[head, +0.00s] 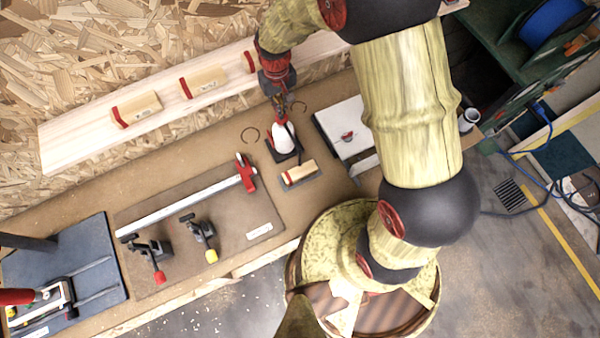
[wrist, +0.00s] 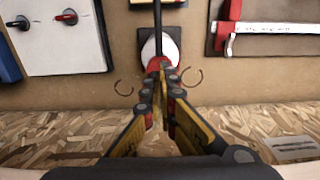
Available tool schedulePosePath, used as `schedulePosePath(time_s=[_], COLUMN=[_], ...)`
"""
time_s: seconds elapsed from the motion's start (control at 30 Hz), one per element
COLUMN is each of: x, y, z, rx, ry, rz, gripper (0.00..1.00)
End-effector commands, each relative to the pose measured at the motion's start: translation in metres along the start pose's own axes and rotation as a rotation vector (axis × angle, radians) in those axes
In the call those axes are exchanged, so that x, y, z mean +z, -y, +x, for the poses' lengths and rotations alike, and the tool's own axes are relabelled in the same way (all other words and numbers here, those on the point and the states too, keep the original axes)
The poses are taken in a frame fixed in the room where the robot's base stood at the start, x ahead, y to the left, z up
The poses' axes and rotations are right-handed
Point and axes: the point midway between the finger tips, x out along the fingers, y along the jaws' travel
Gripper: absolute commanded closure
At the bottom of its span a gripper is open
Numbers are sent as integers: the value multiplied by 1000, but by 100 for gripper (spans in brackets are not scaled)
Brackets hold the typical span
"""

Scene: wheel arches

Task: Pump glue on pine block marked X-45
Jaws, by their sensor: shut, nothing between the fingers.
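A white glue bottle (head: 283,140) stands on a small dark base on the workbench. In the wrist view, the white bottle (wrist: 149,48) shows a red top and a dark rod reaching toward the upper edge. My gripper (head: 281,113) is shut and empty, with its fingertips over the bottle's top. In the wrist view, the closed fingertips (wrist: 163,72) overlap the red top; I cannot tell whether they touch it. A pine block (head: 299,172) with a red end lies just in front of the bottle. Its marking is too small to read.
More red-ended pine blocks (head: 137,109) lie on a pale shelf board (head: 75,143) behind. A brown board (head: 150,212) with clamps and a metal rail is at left. A white panel (head: 345,128) with a red knob is right of the bottle.

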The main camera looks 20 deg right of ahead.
Motion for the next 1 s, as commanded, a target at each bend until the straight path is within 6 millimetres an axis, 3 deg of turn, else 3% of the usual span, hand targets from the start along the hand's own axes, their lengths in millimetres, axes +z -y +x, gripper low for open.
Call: schedulePosePath(time_s=[1.0], x=[0], y=[0], z=[27], rx=[0], ry=[0], rz=[0], gripper=[100])
